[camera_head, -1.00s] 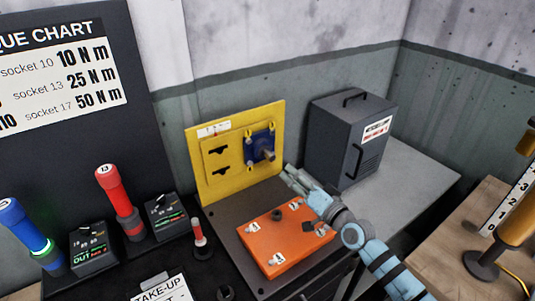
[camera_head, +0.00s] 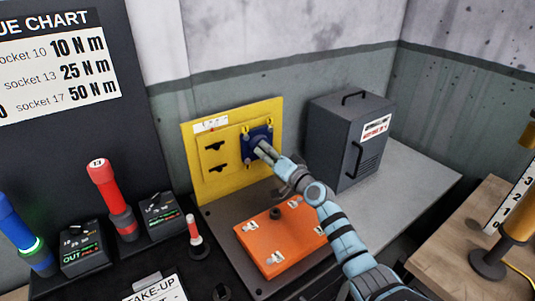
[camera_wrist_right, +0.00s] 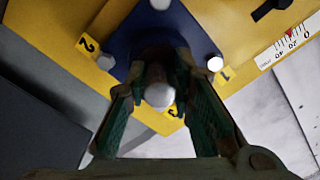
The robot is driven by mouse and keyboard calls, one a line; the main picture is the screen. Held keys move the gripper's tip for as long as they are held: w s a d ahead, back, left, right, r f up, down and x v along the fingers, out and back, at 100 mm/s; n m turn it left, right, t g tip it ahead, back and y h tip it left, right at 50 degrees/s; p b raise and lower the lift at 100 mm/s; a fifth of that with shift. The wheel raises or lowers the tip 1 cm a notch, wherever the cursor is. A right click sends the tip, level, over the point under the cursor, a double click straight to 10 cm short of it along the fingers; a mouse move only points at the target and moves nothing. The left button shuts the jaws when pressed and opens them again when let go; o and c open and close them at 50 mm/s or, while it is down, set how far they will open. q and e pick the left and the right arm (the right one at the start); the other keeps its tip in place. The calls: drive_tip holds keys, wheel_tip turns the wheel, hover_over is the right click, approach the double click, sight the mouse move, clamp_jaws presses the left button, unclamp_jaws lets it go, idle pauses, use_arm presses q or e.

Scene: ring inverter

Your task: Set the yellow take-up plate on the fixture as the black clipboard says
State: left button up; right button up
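The yellow take-up plate (camera_head: 216,155), with dark slots, is upright on a larger yellow backing (camera_head: 200,189). A blue block (camera_head: 247,142) with bolts at its corners is at its right end. In the right wrist view the blue block (camera_wrist_right: 122,42) has a grey shaft end (camera_wrist_right: 160,96) sticking out. My right gripper (camera_head: 262,149) reaches the block; its fingers (camera_wrist_right: 162,78) flank the shaft, and whether they press on it is unclear. The black clipboard (camera_head: 150,278) is cut off at the bottom, its sheet reading "TAKE-UP". My left gripper is out of view.
An orange plate (camera_head: 270,248) lies on the dark base before the backing. A grey cabinet (camera_head: 335,140) stands right of it. Red (camera_head: 108,190) and blue (camera_head: 20,230) drivers stand left by dark boxes. A white scale (camera_wrist_right: 290,42) with a red pointer is on the yellow backing.

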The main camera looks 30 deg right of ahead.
clamp_jaws()
drive_tip(key=shift+s+a, duration=0.1)
drive_tip(key=shift+a, duration=0.6)
drive_tip(key=o, duration=0.7)
unclamp_jaws()
drive_tip(key=shift+c, duration=0.2)
drive_tip(key=s+d, duration=0.1)
drive_tip(key=s, duration=1.1)
drive_tip(key=shift+d, duration=0.3)
